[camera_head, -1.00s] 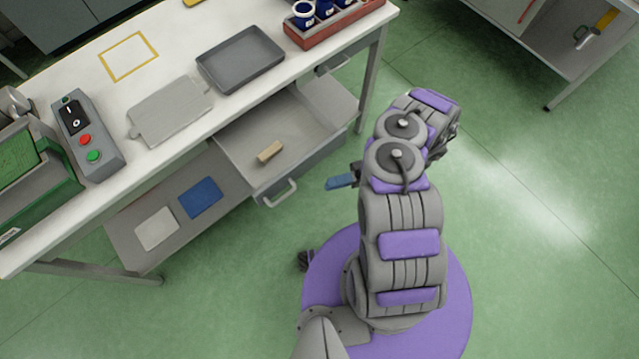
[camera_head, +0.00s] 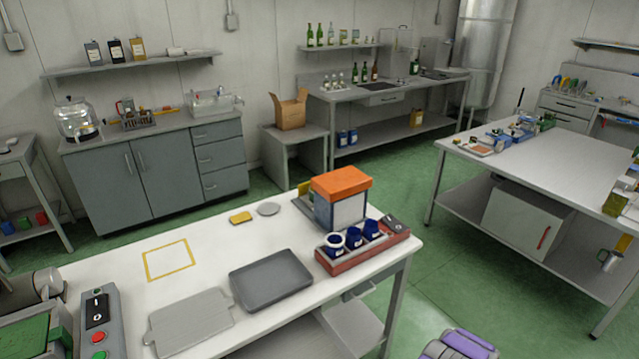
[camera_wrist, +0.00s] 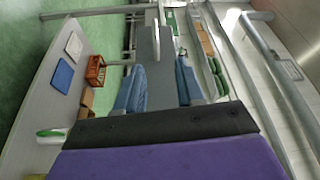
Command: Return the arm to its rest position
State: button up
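In the wrist view my gripper (camera_wrist: 159,76) shows two blue fingers spread apart with a clear gap between them. Nothing is held between the fingers. In the head view only a purple and grey part of my arm (camera_head: 460,346) shows at the bottom edge right of centre; the gripper itself is out of that view.
The white worktable (camera_head: 215,262) carries a grey tray (camera_head: 270,279), a red rack (camera_head: 360,255) with blue cups, and an orange-topped box (camera_head: 341,196). A second table (camera_head: 560,160) stands at right. Green floor (camera_head: 450,265) between them is clear.

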jog(key=w+a+r+n+g+h, duration=0.1)
jog(key=w+a+r+g, duration=0.15)
jog(key=r, duration=0.45)
jog(key=w+a+r+n+g+h, duration=0.1)
jog(key=a+r+g+h, duration=0.15)
jog(key=r, duration=0.45)
jog(key=s+a+r+n+g+h, duration=0.1)
jog(key=s+r+h, duration=0.1)
jog(key=r, duration=0.4)
jog(key=s+a+r+h, duration=0.2)
jog(key=s+r+h, duration=0.1)
jog(key=r, duration=0.4)
jog(key=s+d+r+m+t+h, duration=0.3)
jog(key=s+d+r+t+h, duration=0.1)
jog(key=s, duration=0.4)
jog(key=s+d+r+m+t+h, duration=0.3)
jog(key=s+d+r+m+h, duration=0.1)
jog(key=s+d+r+h, duration=0.2)
jog(key=s+d, duration=0.1)
jog(key=s, duration=0.1)
jog(key=shift+s+t, duration=0.3)
jog(key=shift+t, duration=0.1)
